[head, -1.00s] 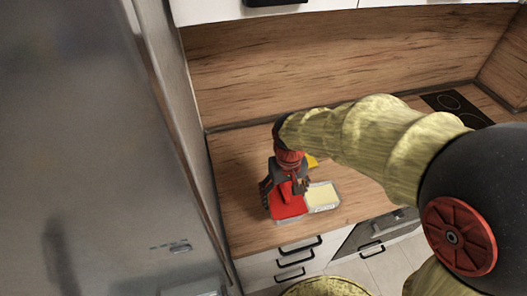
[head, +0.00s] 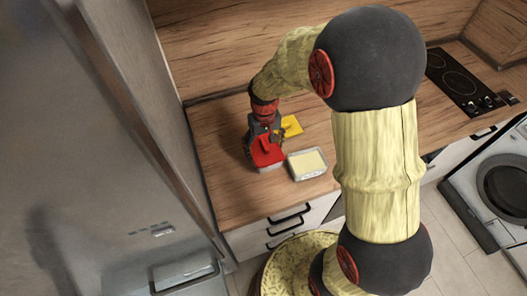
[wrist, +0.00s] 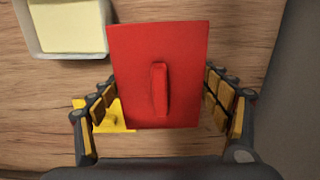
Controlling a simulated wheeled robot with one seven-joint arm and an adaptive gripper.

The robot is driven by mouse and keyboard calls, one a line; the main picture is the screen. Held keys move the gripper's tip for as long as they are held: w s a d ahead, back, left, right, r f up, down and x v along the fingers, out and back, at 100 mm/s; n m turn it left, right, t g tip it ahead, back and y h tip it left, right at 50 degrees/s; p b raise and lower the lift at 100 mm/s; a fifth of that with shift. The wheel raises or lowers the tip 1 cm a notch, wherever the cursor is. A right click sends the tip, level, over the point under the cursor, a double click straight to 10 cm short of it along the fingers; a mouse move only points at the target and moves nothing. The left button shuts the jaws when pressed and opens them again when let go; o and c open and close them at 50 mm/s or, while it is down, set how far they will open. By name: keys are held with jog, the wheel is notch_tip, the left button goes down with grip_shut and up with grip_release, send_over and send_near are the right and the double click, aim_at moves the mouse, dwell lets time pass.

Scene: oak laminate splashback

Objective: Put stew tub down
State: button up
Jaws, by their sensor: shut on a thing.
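The tub with a red lid (head: 266,153), which I take to be the stew tub, is in my gripper (head: 262,132). In the wrist view the red lid (wrist: 135,60) with its raised red handle fills the middle, slightly turned. The fingers of my gripper (wrist: 162,88) are on its left and right sides, shut on the tub. The lid hides most of the tub's body; a pale side shows under it in the head view. The tub is over the left part of the wooden counter (head: 235,195). I cannot tell whether its base touches the counter.
An open whitish tub (head: 307,164) with pale yellow contents stands just right of the red-lidded one. A yellow lid-like piece (head: 292,126) lies behind, partly hidden by my gripper. A tall grey fridge (head: 70,150) borders the counter at left. Bare counter lies in front.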

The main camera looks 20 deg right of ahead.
jog(key=shift+w+d+f, duration=0.25)
jog(key=shift+w+f, duration=0.6)
jog(key=shift+f, duration=0.2)
jog(key=shift+w+f+b, duration=0.1)
jog(key=shift+f+b, duration=0.25)
jog(key=shift+f, duration=1.2)
jog(key=shift+f, duration=0.1)
jog(key=o, duration=1.1)
jog(key=shift+f, duration=0.1)
jog(key=o, duration=0.4)
jog(key=shift+o, duration=0.2)
